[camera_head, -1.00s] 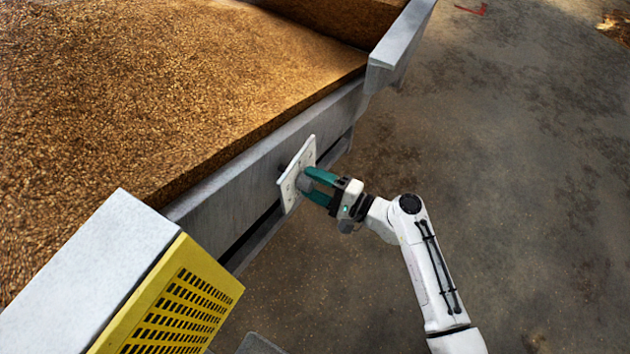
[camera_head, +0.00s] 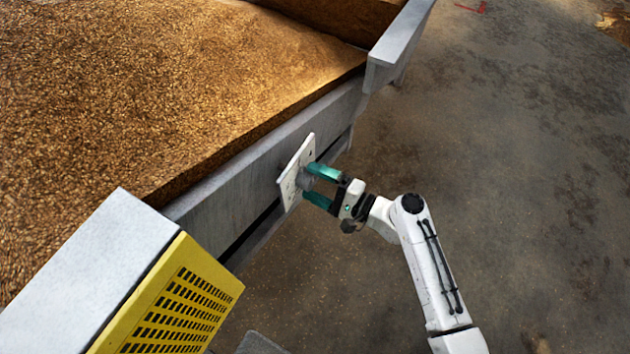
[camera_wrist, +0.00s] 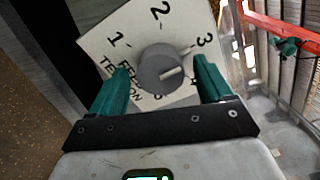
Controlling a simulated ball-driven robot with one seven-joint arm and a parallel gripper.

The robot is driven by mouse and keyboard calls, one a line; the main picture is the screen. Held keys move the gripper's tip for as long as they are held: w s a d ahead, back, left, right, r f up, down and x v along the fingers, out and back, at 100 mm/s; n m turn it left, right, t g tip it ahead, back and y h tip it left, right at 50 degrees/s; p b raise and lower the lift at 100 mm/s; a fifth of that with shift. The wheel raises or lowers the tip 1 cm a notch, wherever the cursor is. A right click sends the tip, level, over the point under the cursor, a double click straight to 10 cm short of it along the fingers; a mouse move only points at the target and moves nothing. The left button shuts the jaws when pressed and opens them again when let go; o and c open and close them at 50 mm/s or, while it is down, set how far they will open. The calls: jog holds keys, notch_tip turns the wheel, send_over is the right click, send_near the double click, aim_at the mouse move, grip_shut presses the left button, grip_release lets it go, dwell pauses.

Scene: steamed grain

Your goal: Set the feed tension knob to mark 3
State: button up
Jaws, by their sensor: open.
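The feed tension knob (camera_wrist: 163,66) is a round grey dial on a white plate (camera_wrist: 137,22) marked 1, 2, 3 and further marks. In the wrist view its pale line lies right of centre, pointing rightward, seemingly below mark 3; the exact setting is hard to tell. A mark near the right finger is partly covered. In the head view the plate (camera_head: 308,150) is on the side of the grain bin, with the knob (camera_head: 303,181) in front. My gripper (camera_head: 309,183) is open, its teal fingers spread on either side of the knob with gaps visible in the wrist view.
The metal bin wall (camera_head: 245,170) full of grain (camera_head: 180,80) runs behind the plate. A yellow slotted guard (camera_head: 175,305) stands at lower left. A red rail (camera_wrist: 285,32) shows at right in the wrist view.

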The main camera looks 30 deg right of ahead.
jog(key=v, duration=1)
jog(key=shift+s+p, duration=0.2)
jog(key=shift+p, duration=0.15)
jog(key=shift+f, duration=0.1)
jog(key=s+a+f+n+g+h, duration=0.1)
jog(key=s+a+f+n+g, duration=0.45)
jog(key=s+n+g, duration=0.5)
jog(key=s+d+r+n+g+h, duration=0.4)
jog(key=s+d+r+n+h, duration=0.15)
jog(key=h, duration=0.25)
notch_tip(320, 180, up, 19)
jog(key=p, duration=1.9)
jog(key=shift+w+r+p, duration=0.15)
jog(key=shift+w+p, duration=0.05)
jog(key=shift+p, duration=0.1)
jog(key=shift+d, duration=0.1)
jog(key=shift+c, duration=0.4)
